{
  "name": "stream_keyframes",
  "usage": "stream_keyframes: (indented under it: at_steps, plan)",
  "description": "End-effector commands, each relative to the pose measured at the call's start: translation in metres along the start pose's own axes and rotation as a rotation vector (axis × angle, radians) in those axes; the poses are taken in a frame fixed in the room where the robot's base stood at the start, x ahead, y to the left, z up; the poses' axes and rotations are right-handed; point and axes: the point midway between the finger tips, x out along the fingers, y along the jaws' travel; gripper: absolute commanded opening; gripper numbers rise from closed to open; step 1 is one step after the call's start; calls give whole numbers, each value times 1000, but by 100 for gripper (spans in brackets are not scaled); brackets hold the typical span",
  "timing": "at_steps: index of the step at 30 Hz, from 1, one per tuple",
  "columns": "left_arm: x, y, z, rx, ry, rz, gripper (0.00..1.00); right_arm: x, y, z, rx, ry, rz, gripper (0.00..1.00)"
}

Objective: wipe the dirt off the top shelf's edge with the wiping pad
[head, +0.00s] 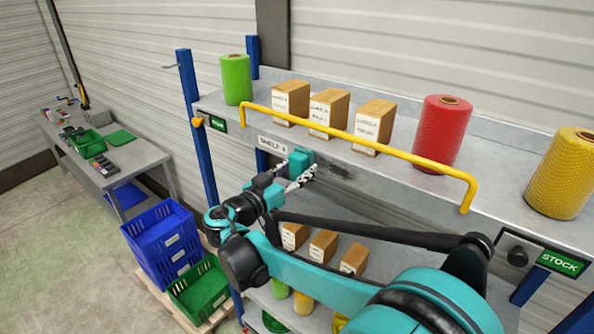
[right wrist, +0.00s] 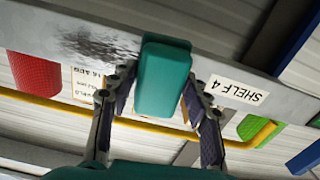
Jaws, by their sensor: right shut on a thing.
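My right gripper (head: 298,183) is shut on the teal wiping pad (head: 301,160). In the right wrist view the pad (right wrist: 162,77) sits between the two fingers of the gripper (right wrist: 158,95). The pad is at the front edge of the top shelf (head: 395,182), just right of the SHELF 4 label (head: 272,144); I cannot tell whether it touches. Dark dirt (head: 335,172) smears the edge right of the pad. In the right wrist view the dirt (right wrist: 97,45) lies left of the pad. My left gripper is not in view.
A yellow rail (head: 400,154) runs along the shelf front above the edge. Boxes (head: 327,110), a green roll (head: 236,79), a red roll (head: 441,133) and a yellow roll (head: 562,172) stand on the top shelf. More boxes (head: 323,245) stand on a lower shelf.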

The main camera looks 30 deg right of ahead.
Motion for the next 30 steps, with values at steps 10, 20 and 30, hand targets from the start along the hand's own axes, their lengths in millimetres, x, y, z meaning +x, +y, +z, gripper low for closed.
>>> stream_keyframes:
  at_steps: [10,20,30]
  plan:
    - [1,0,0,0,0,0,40,7,0,0,0,0,-1,24]
    - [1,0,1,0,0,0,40,12,0,0,0,0,0,24]
    - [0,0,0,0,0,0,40,11,21,2,0,0,0,24]
